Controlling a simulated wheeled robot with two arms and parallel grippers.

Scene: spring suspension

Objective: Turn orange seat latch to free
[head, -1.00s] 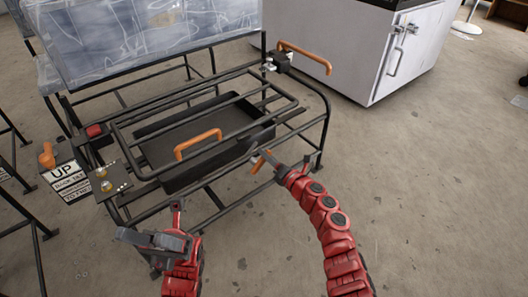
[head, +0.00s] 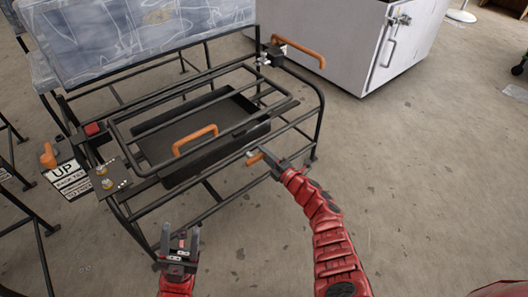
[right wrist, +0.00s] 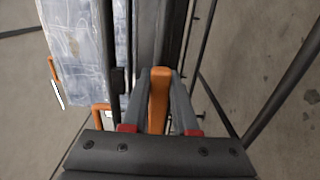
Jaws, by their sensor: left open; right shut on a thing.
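A short orange latch (head: 254,158) is at the front right side of the black tube seat frame (head: 310,128). My right gripper (head: 268,160) is shut on it, coming from the lower right. In the right wrist view the orange latch (right wrist: 158,100) stands upright between the two grey fingers, which hide its sides. My left gripper (head: 181,238) is open and empty, pointing away from me, in front of the frame's lower left part and apart from the latch.
Another orange handle (head: 305,52) is at the back right. An orange knob (head: 48,155) stands over an "UP" sign (head: 68,180).

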